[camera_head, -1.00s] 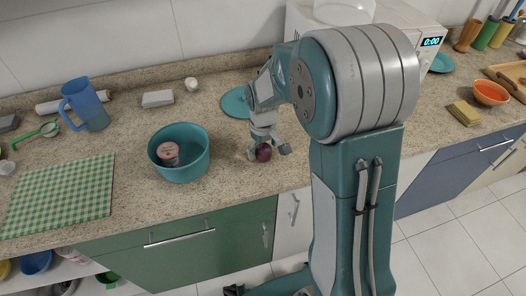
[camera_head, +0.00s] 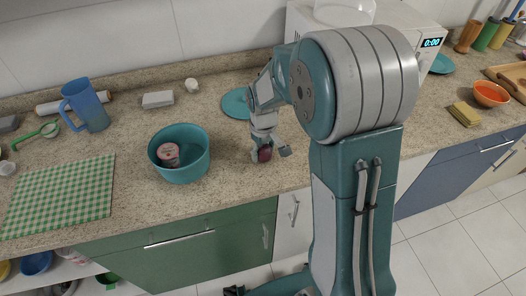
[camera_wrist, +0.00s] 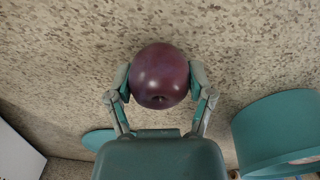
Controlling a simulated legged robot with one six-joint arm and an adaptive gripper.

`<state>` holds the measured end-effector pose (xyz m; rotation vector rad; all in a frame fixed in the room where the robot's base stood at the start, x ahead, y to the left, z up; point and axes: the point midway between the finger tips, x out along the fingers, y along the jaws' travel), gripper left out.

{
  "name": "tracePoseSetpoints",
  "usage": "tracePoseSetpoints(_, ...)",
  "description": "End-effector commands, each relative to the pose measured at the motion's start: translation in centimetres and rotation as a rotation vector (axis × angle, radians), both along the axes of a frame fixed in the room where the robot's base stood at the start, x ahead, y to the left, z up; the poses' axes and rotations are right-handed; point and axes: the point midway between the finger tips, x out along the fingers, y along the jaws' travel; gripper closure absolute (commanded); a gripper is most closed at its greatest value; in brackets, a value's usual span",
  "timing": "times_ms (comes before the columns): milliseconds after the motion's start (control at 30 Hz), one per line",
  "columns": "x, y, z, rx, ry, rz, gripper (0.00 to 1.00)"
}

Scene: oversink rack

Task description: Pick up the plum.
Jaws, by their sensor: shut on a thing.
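The plum (camera_wrist: 160,76) is dark purple and round. In the wrist view my gripper (camera_wrist: 160,82) has one finger against each side of it and is shut on it. In the head view the plum (camera_head: 265,154) is between the fingers of my gripper (camera_head: 267,152), at the counter near its front edge. Part of the plum is hidden by a finger there. I cannot tell whether it touches the counter.
A teal bowl (camera_head: 196,166) with a pink-and-white tub (camera_head: 169,153) inside stands left of my gripper. A teal plate (camera_head: 236,104) lies behind it. A blue pitcher (camera_head: 86,104) and a green checked cloth (camera_head: 62,192) are farther left. Bare counter lies around the plum.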

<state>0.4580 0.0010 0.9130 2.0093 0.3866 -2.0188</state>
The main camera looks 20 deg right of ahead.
Motion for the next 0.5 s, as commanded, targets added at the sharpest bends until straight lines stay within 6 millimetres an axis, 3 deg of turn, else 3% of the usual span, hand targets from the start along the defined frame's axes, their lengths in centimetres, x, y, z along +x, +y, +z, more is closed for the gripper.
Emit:
tracePoseSetpoints(200, -0.1, 0.0, 3.2, 0.000, -0.008, 0.000, 0.80)
tracePoseSetpoints(500, -4.9, -0.4, 8.8, 0.000, -0.010, 0.000, 0.80)
